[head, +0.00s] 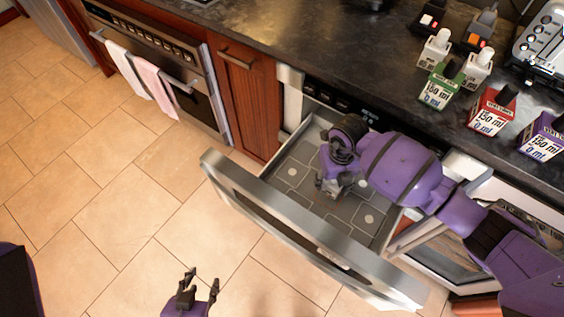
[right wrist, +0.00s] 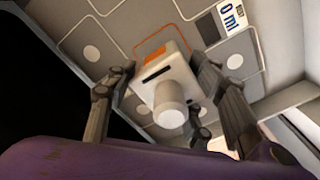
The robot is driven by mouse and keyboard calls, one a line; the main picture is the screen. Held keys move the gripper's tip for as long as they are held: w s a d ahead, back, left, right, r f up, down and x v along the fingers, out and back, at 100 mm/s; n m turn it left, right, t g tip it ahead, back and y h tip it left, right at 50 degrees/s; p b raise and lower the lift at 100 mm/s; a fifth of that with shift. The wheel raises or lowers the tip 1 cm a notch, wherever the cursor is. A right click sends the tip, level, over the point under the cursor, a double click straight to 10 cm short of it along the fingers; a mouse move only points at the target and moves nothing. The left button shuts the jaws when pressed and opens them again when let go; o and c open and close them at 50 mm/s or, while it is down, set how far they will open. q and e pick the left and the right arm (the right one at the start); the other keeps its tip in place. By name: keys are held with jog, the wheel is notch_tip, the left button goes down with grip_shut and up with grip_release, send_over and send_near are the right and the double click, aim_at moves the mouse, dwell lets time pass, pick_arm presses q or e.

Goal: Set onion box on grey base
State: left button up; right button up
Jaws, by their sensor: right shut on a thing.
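A white box with a round knob and a dark slot on top (right wrist: 160,78) is between the fingers of my right gripper (right wrist: 165,105) in the right wrist view. The gripper is shut on it, inside the open drawer. The box's label is hidden, so I cannot read whether it says onion. In the head view my right gripper (head: 332,187) covers most of it. The drawer's grey base (head: 372,199) has white-outlined areas with round spots. An orange outline (right wrist: 152,46) borders the box; whether they touch is unclear. My left gripper (head: 199,282) is open and empty above the floor.
The steel drawer front (head: 290,225) stands out over the tiled floor. On the dark counter are green (head: 437,91), red (head: 493,111) and purple (head: 541,138) boxes, plus white and black ones. A toaster (head: 545,45) is at the right. A "0 ml" label (right wrist: 231,16) shows near the drawer wall.

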aim_at(330, 188)
notch_tip(330, 188, down, 4)
jog(key=shift+s+r, duration=0.1)
jog(key=shift+r, duration=0.15)
pick_arm(q)
jog(key=shift+s+f, duration=0.25)
jog(key=shift+s, duration=0.2)
pick_arm(e)
jog(key=shift+f, duration=0.1)
pick_arm(q)
jog(key=shift+a, duration=0.1)
pick_arm(e)
jog(key=shift+f, duration=0.1)
jog(key=o, duration=1.3)
jog(key=shift+c, duration=0.2)
